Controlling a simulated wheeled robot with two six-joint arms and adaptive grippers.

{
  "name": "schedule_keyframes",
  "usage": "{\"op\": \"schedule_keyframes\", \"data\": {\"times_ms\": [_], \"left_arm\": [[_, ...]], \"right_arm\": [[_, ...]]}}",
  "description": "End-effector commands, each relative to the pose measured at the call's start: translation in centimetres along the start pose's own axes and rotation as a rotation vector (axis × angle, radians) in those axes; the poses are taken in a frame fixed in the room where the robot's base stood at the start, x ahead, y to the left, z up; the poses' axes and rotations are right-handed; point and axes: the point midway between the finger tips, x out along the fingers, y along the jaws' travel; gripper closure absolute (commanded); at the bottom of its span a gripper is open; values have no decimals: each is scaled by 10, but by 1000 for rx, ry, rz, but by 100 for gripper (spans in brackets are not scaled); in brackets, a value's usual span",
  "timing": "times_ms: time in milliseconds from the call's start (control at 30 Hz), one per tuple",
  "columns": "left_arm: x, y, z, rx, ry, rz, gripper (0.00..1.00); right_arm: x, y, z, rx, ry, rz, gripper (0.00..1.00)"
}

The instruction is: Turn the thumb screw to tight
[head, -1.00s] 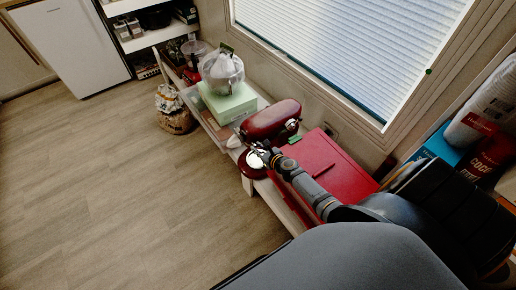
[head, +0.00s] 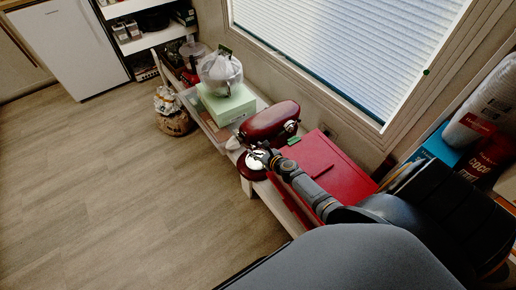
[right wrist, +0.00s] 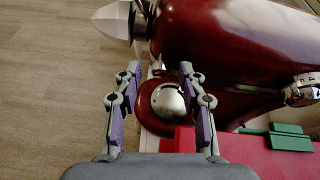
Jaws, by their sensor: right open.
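A dark red stand mixer (head: 268,121) stands on the low bench, and its glossy head fills much of the right wrist view (right wrist: 215,40). A round silver plate (right wrist: 168,101) sits on its red base. A banded silver fitting (right wrist: 302,90) is on the mixer head at the right. I cannot tell for certain which part is the thumb screw. My right gripper (head: 262,156) is at the mixer; in the right wrist view its open fingers (right wrist: 160,74) point towards the mixer, with nothing visibly held between them. My left gripper is out of view.
A red box (head: 325,165) lies beside the mixer, with a green clip-like piece (right wrist: 288,138) near its edge. A pale green box (head: 228,104) carries a clear domed container (head: 220,72).

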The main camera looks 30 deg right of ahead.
Motion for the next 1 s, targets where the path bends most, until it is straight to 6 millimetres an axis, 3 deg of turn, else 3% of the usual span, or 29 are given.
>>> {"op": "schedule_keyframes", "data": {"times_ms": [167,600,1000], "left_arm": [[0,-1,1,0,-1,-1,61],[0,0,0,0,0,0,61],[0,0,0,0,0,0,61]], "right_arm": [[-13,0,-2,-3,2,0,59],[-102,0,-1,-7,1,2,59],[-120,0,0,-1,-2,1,59]]}}
